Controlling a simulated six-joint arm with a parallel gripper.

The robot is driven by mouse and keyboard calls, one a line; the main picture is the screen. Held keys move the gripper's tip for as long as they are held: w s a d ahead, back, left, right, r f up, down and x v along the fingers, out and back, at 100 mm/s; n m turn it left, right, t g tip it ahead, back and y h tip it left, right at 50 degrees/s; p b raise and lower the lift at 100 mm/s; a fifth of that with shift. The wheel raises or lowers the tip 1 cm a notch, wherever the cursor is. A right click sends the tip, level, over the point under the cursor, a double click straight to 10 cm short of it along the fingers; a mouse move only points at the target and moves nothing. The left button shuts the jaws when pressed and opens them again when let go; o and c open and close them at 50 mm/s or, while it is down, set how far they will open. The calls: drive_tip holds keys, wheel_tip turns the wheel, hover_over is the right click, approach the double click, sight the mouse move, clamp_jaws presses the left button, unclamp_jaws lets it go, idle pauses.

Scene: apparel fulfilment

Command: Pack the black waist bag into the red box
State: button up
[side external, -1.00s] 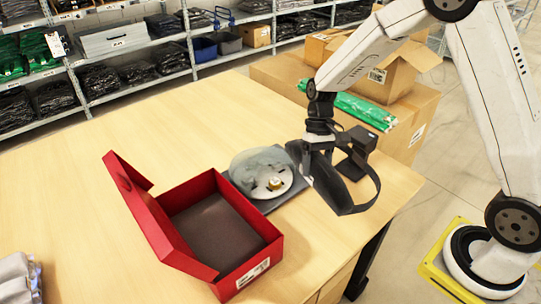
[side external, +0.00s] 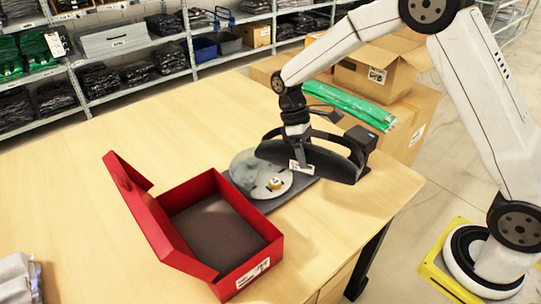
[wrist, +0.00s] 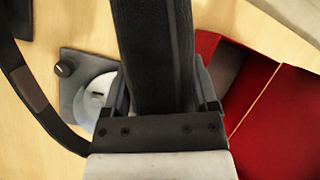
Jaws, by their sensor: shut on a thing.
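The red box (side external: 180,265) stands open on the table, left of my gripper. Its lid is tilted up on the left side, and its dark inside looks empty. The box also shows at the right of the wrist view (wrist: 285,125).
Cardboard boxes (side external: 375,75) with a green package (side external: 350,105) stand behind. A grey bundle (side external: 18,278) lies at the front left.

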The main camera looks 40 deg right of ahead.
sight(277, 152)
drive_tip(key=w+a+r+n+t+h, duration=0.1)
drive_tip(key=a+n, duration=0.1)
drive_tip(key=n, duration=0.3)
drive_tip(key=w+a+r+n+t+h, duration=0.1)
drive_tip(key=w+a+n+h, duration=0.1)
drive_tip(key=n, duration=0.3)
drive_tip(key=w+a+r+n+t+h, duration=0.1)
drive_tip(key=w+a+n+t+h, duration=0.1)
drive_tip(key=n, duration=0.3)
drive_tip(key=shift+a+r, duration=0.35)
drive_tip(key=shift+r, duration=0.05)
drive_tip(key=w+a+r+n+t+y, duration=0.2)
drive_tip(key=a+r+n+t, duration=0.3)
drive_tip(key=a+n, duration=0.5)
drive_tip(key=shift+w+r+n+t+y, duration=0.3)
drive_tip(key=shift+w+r+n, duration=0.4)
drive_tip(key=shift+n, duration=2.1)
drive_tip(key=shift+w+a+f, duration=0.1)
drive_tip(key=shift+w+f, duration=0.05)
drive_tip(key=shift+f, duration=0.1)
wheel_tip(277, 152, down, 18)
drive_tip(key=shift+r, duration=0.2)
drive_tip(key=shift+f, duration=0.25)
drive_tip(key=shift+f, duration=0.3)
drive_tip(key=shift+f, duration=0.2)
